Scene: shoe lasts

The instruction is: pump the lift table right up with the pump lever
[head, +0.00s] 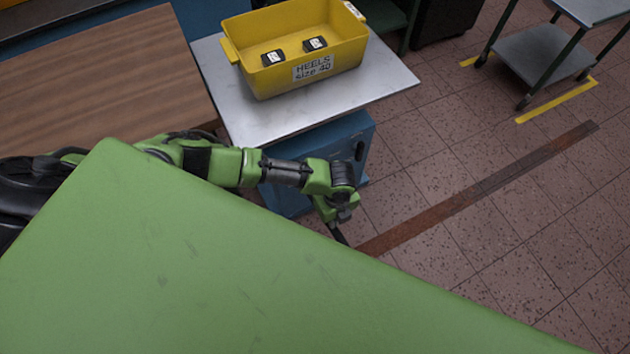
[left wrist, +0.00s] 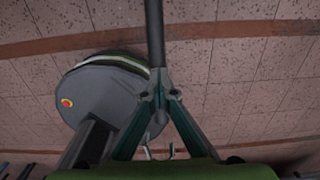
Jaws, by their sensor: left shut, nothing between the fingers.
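My left gripper (head: 340,234) is just beyond the edge of a large green flat surface (head: 250,250) in the head view. That surface looks like the lift table's top, but I cannot be sure. In the left wrist view the fingers of my left gripper (left wrist: 160,97) come together and are shut, with nothing held. A dark straight bar (left wrist: 154,35), seemingly the pump lever, runs from the top edge down to the fingertips. I cannot tell whether it touches them. The lever's lower end and the table's frame are hidden. My right gripper is not in view.
A grey-topped table (head: 255,122) over a blue cabinet (head: 300,203) holds a yellow crate (head: 345,45) of heels. A wooden table (head: 90,75) stands at left, a trolley (head: 545,52) at top right.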

